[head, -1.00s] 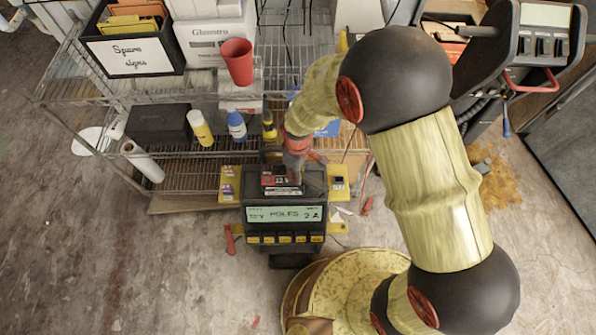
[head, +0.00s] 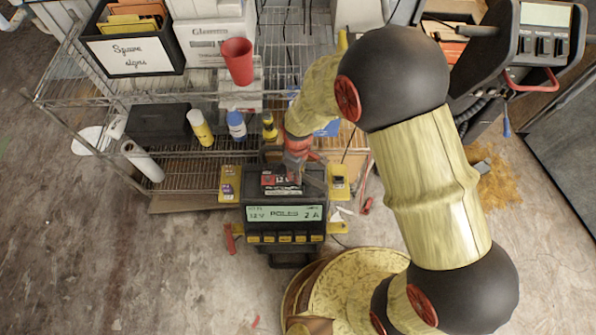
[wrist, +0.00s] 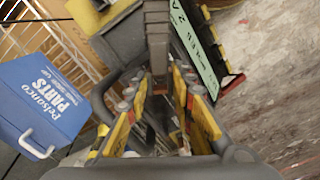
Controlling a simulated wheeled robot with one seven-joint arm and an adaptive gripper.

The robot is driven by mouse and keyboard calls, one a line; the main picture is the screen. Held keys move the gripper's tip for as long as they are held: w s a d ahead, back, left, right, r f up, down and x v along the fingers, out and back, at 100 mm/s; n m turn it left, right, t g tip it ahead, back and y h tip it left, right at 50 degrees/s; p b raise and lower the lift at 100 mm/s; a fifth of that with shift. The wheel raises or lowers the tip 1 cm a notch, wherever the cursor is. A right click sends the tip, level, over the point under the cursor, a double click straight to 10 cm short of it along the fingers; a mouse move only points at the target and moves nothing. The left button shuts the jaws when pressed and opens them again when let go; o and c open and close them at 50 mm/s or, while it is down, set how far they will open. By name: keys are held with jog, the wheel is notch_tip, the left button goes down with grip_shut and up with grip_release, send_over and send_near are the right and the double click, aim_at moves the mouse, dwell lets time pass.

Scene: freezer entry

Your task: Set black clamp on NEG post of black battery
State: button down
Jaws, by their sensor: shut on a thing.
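My gripper (head: 291,176) points down over the black box with a red label (head: 275,181), which may be the top of the black battery. In the wrist view my gripper (wrist: 158,82) has its yellow fingers closed around a dark grey, upright, blocky thing (wrist: 158,40), likely the black clamp; its jaw end is not clear. The NEG post cannot be made out; the gripper and wrist cover part of the box's top. Contact with a post cannot be told.
Yellow pieces flank the box at left (head: 229,184) and right (head: 339,184). Red-handled pieces lie at left (head: 230,239) and right (head: 367,205). A wire shelf (head: 180,172) with bottles stands behind. A blue parts box (wrist: 45,100) shows in the wrist view. Floor at left is clear.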

jog(key=shift+f+b, duration=0.6)
jog(key=shift+f, duration=0.55)
jog(key=c, duration=1.5)
grip_release()
jog(key=shift+o, duration=0.2)
notch_tip(320, 180, up, 12)
